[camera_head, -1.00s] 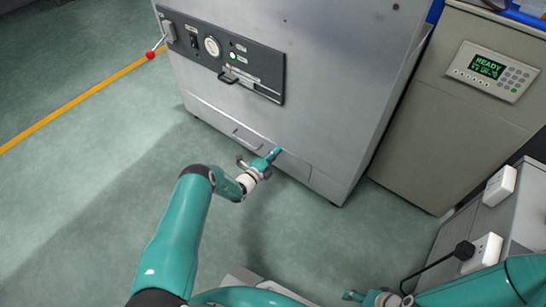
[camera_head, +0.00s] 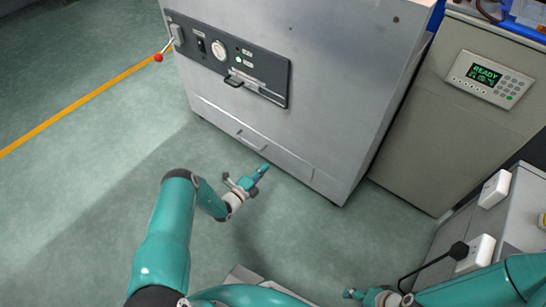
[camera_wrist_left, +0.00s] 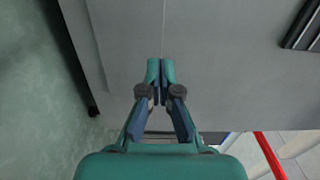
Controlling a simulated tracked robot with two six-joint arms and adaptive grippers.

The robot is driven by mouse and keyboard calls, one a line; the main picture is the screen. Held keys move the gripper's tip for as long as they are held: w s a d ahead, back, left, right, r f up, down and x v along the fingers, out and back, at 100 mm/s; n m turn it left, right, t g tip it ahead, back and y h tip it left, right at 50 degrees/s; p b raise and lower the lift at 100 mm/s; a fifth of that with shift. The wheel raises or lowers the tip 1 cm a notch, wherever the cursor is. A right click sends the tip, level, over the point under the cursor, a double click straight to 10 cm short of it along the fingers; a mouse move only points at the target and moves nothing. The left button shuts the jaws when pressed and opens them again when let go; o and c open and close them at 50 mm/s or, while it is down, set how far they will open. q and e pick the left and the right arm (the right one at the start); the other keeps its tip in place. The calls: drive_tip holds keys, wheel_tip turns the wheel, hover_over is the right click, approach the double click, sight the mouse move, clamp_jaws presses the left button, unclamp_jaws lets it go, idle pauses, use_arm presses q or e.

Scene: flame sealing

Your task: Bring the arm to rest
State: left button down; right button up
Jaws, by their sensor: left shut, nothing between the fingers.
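My left gripper (camera_head: 261,170) hangs over the green floor in front of the grey metal cabinet (camera_head: 310,70), apart from it in the head view. It is shut and empty. In the left wrist view its two fingertips (camera_wrist_left: 160,68) are together in front of the grey cabinet face (camera_wrist_left: 230,50). My left arm comes up from the bottom left and bends at the elbow. My right arm lies low at the bottom right; an end part of it shows near the bottom edge, but its finger state is too small to read.
A beige unit (camera_head: 450,120) with a READY display stands at the right. A grey box with white sockets (camera_head: 475,253) is near my right arm. The floor (camera_head: 80,210) is open at left.

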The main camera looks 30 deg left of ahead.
use_arm(q)
drive_tip(key=s, duration=0.4)
drive_tip(key=w+d+r+m+h, duration=0.4)
drive_tip(key=w+d+r+h, duration=0.15)
drive_tip(key=d+r, duration=0.35)
drive_tip(key=s+d+r+m+g+h, duration=0.3)
drive_tip(key=s+d+m+g, duration=0.15)
drive_tip(key=d, duration=0.35)
drive_tip(key=s+d+r+m+g+h, duration=0.2)
drive_tip(key=s+d+m+g+h, duration=0.15)
drive_tip(key=d+m+g, duration=0.35)
drive_tip(key=s+d+f+m+g+y, duration=0.1)
drive_tip(key=s+d+m+g+y, duration=0.1)
drive_tip(key=s+m+g, duration=0.5)
drive_tip(key=s+d+f+m+g+y, duration=0.1)
drive_tip(key=s+d+m+g+y, duration=0.3)
drive_tip(key=s, duration=0.7)
drive_tip(key=s+a+f+m+t+y, duration=0.4)
drive_tip(key=s+a+m, duration=0.5)
drive_tip(key=m, duration=1)
drive_tip(key=w+r+m+p, duration=0.2)
drive_tip(key=r+p, duration=1.6)
drive_tip(key=w+r+m+t+y+p, duration=0.1)
drive_tip(key=w+r+m+p, duration=0.1)
drive_tip(key=r+p, duration=1.6)
drive_tip(key=shift+w+a, duration=0.15)
drive_tip(key=shift+w, duration=0.05)
